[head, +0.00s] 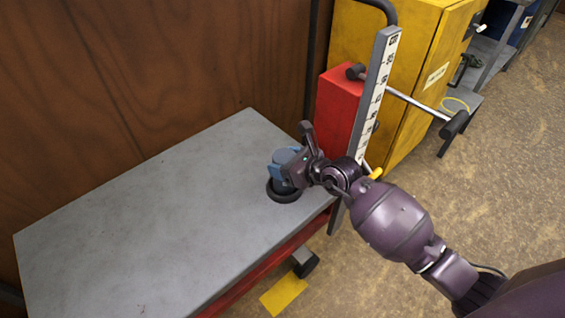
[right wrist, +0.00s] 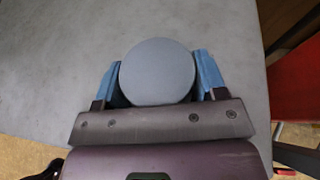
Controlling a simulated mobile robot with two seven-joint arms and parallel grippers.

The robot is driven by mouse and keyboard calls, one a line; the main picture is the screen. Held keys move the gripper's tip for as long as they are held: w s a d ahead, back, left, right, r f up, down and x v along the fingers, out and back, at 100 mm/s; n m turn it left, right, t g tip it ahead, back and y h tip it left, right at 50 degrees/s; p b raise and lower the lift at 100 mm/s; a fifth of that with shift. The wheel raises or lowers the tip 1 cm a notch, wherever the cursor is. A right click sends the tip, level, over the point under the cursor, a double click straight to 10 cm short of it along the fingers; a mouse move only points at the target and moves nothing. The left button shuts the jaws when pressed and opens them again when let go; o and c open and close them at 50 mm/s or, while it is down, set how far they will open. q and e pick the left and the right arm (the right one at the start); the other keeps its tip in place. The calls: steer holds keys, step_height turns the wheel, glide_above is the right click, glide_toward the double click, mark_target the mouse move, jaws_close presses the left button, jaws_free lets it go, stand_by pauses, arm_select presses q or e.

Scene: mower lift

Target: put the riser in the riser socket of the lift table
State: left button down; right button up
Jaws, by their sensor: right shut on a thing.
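The riser (head: 284,155) is a short grey-blue cylinder standing upright near the right end of the lift table (head: 150,210). A dark ring, the riser socket (head: 284,197), shows around its lower end on the grey tabletop. I cannot tell whether the riser is fully seated in it. My right gripper (head: 288,170) is shut on the riser, with its blue finger pads on both sides. In the right wrist view the riser's round flat top (right wrist: 157,72) sits between the pads and hides the socket. My left gripper is not in view.
An upright scale post (head: 373,95) and a red box (head: 340,108) stand at the table's right end. A bar handle (head: 412,103) sticks out there. A yellow cabinet (head: 400,50) is behind, and a brown wooden wall (head: 130,80) is along the back. The rest of the tabletop is clear.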

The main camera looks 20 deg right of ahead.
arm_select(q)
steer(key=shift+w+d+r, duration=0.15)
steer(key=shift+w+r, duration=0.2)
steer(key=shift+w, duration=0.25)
arm_select(e)
steer(key=shift+f, duration=0.2)
steer(key=o, duration=1.2)
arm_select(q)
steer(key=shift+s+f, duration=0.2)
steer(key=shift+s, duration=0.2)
arm_select(e)
steer(key=shift+f, duration=0.1)
steer(key=shift+r, duration=0.25)
arm_select(q)
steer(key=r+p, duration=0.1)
steer(key=p, duration=0.2)
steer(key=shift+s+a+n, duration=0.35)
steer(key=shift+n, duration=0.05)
arm_select(e)
steer(key=v, duration=1.2)
steer(key=shift+f, duration=0.1)
